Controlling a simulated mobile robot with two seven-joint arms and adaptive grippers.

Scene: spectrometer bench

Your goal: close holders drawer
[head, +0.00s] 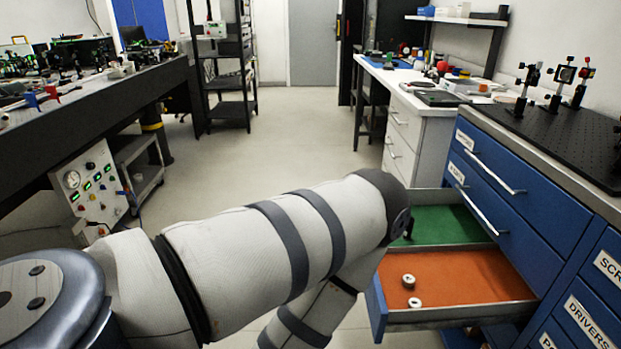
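A drawer (462,317) of the blue cabinet (532,205) at the right stands pulled out toward the left. Its blue front (377,307) faces away from me, so its label is hidden. Inside are a green compartment (448,225) at the back and an orange one (460,275) nearer me. Two small round metal pieces (408,281) lie in the orange one. My arm comes in from the left and bends at the elbow beside the drawer, covering part of its front left side. Neither gripper shows in the head view.
Drawers above the open one look shut, with bar handles (497,175). A blue part (495,335) shows below it. A black breadboard with optics (565,130) tops the cabinet. A long bench (90,115) stands left, a white desk (405,125) behind. The floor (285,145) between is clear.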

